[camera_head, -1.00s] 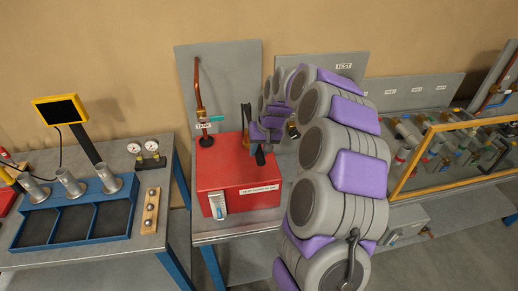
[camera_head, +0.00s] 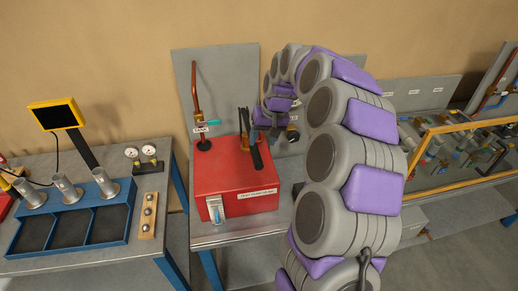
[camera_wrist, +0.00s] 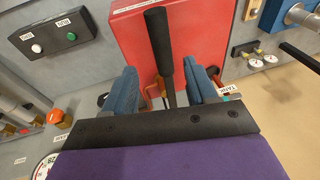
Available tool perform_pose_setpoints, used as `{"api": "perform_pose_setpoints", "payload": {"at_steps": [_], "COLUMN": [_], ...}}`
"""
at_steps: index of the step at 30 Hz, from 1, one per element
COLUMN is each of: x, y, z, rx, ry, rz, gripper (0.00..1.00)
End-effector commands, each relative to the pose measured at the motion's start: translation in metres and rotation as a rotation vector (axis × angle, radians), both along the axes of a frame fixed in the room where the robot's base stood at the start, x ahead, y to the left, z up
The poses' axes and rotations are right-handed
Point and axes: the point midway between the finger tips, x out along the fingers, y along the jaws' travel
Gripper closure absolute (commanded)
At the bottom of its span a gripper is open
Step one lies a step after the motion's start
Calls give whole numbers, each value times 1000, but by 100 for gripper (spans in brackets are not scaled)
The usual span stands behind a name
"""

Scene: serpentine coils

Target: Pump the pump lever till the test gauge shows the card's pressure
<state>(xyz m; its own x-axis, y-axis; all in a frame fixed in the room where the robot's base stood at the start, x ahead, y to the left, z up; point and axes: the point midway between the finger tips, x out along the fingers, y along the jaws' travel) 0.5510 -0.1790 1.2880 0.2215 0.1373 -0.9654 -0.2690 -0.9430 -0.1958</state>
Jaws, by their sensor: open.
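The red test pump (camera_head: 232,182) stands on the bench in the middle of the head view. Its black pump lever (camera_head: 257,153) leans out over the box top. In the wrist view the lever's black handle (camera_wrist: 158,40) runs up between the two blue fingers of my gripper (camera_wrist: 162,72). The fingers stand apart with gaps on both sides of the lever. In the head view my gripper (camera_head: 268,119) is beside the lever, partly hidden. A gauge (camera_wrist: 44,168) is cut off at the wrist view's lower left; its reading is not legible. I cannot make out the card.
A copper pipe (camera_head: 196,105) rises behind the pump at the left. Two small gauges (camera_head: 141,156) and a blue tray (camera_head: 128,218) stand on the left bench. Green and white buttons (camera_wrist: 71,37) show in the wrist view. A yellow-framed rig (camera_head: 408,178) is at the right.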

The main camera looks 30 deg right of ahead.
Motion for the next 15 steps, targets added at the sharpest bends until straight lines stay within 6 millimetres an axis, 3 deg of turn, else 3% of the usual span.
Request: {"api": "perform_pose_setpoints", "payload": {"at_steps": [6,15], "x": [-10,-19], "y": [-8,-13], "z": [48,85], "rx": [-1,0], "ry": [-4,1], "rz": [-2,1], "gripper": [43,43]}}
